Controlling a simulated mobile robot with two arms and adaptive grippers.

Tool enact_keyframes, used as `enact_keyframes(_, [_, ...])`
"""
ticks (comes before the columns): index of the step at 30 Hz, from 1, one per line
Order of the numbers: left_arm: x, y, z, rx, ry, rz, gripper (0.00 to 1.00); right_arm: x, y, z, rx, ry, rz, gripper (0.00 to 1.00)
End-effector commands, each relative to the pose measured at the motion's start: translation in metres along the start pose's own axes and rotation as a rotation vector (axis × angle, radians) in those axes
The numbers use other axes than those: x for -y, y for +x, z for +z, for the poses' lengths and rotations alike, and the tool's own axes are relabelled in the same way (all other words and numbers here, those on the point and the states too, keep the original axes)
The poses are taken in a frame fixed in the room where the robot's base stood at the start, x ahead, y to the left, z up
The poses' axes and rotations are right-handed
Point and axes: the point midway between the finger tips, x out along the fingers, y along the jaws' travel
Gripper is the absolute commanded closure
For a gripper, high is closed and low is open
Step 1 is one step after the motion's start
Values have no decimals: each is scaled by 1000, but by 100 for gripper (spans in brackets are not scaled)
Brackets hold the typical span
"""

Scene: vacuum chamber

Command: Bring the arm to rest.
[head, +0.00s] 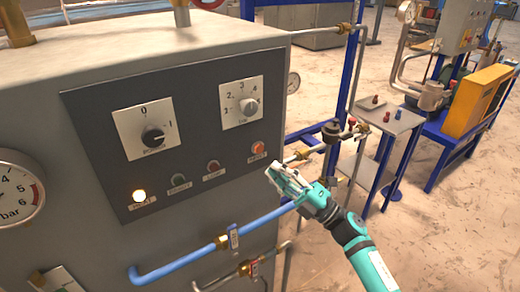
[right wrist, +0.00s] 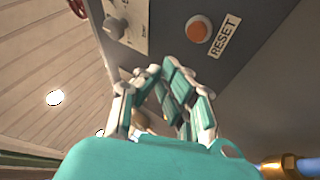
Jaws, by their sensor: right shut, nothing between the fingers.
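My right arm (head: 368,255) is teal and comes in from the lower right in the head view. Its right gripper (head: 276,174) is shut and empty, in front of the right edge of the control panel (head: 190,175). It points up and left, just below the orange RESET button (head: 258,149). In the right wrist view the gripper (right wrist: 165,78) shows with its fingers together, and the RESET button (right wrist: 199,29) is beyond and to the right of them, apart from the fingers. My left gripper is not in view.
The panel carries a main knob (head: 153,136), a smaller selector (head: 247,104), a lit lamp (head: 139,196), and green and red buttons. A blue pipe (head: 195,257) runs below the gripper. A small side table (head: 389,119) and blue frames stand to the right, with open floor between.

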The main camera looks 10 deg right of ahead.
Motion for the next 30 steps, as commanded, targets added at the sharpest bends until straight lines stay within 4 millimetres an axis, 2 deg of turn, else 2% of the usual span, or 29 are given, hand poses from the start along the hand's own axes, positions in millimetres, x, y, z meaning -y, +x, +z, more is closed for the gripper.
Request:
enact_keyframes(4, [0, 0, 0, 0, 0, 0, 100, 2, -1, 1, 4, 5, -2, 100])
enact_keyframes(6, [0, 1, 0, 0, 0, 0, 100, 11, -5, 4, 28, 30, -13, 100])
enact_keyframes(8, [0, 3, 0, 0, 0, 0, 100, 29, -14, 11, 74, 78, -33, 100])
enact_keyframes(11, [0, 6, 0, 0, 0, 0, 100, 77, -41, 25, 199, 204, -90, 100])
enact_keyframes(16, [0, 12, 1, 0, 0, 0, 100, 181, -117, 40, 480, 460, -220, 100])
enact_keyframes(18, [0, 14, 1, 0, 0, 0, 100, 222, -153, 37, 592, 553, -276, 100])
enact_keyframes(20, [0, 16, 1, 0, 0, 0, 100, 254, -185, 30, 686, 629, -323, 100])
enact_keyframes(24, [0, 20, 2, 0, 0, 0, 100, 322, -265, 4, 904, 788, -436, 100])
enact_keyframes(26, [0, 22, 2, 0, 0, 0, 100, 347, -300, -13, 995, 849, -485, 100])
enact_keyframes(30, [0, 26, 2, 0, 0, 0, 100, 396, -384, -62, 1207, 978, -602, 100])
